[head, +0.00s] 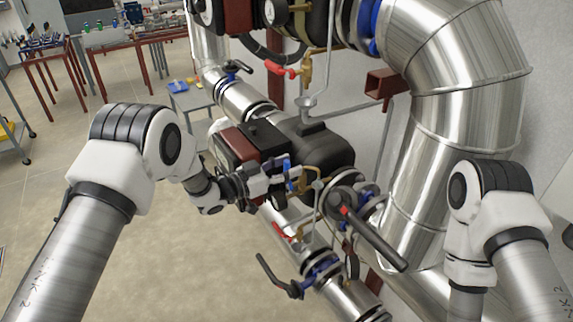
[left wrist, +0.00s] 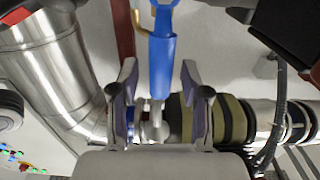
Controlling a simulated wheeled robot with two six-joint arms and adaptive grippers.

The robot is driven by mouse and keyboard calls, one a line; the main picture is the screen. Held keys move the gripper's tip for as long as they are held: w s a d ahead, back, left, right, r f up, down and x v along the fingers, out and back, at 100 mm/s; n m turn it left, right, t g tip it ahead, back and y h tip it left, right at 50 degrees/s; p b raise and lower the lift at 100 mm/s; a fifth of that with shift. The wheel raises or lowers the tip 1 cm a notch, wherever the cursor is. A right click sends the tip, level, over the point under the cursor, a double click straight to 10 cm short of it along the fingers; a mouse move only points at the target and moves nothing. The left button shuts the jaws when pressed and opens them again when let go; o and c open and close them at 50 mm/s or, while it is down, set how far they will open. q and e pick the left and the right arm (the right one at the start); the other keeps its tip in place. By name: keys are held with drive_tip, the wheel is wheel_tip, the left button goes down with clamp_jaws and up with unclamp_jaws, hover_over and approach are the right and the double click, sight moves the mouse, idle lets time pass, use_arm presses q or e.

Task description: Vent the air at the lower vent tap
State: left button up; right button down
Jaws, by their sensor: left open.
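The lower vent tap has a brass body (head: 303,181). A blue lever (left wrist: 161,65), seemingly its handle, stands between my open left fingers in the left wrist view, with space on both sides. My left gripper (head: 284,176) is at this tap, in front of the pump. It also shows in the left wrist view (left wrist: 158,95). The fingers hide part of the tap in the head view. A small funnel (head: 318,184) sits just right of the brass body. My right arm shows at the right, but its gripper is out of view.
An upper tap with a red lever (head: 281,69) sits above, over another funnel (head: 308,103). The dark pump (head: 322,152) is behind my left gripper. A black-handled valve (head: 372,238) and shiny pipes (head: 465,110) crowd the right. Open floor (head: 150,270) lies left.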

use_arm(q)
clamp_jaws()
drive_tip(key=shift+w, duration=0.15)
drive_tip(key=shift+w+a+f+n+b, duration=0.2)
drive_tip(key=shift+w+a+n+b, duration=0.25)
drive_tip(key=shift+n, duration=0.7)
drive_tip(key=shift+w+a+f+n+b, duration=0.15)
drive_tip(key=shift+w+a+n+b, duration=0.35)
drive_tip(key=shift+n, duration=0.7)
drive_tip(key=shift+w+a+f+n+b, duration=0.25)
drive_tip(key=shift+w+n+b, duration=0.35)
drive_tip(key=shift+n, duration=0.55)
unclamp_jaws()
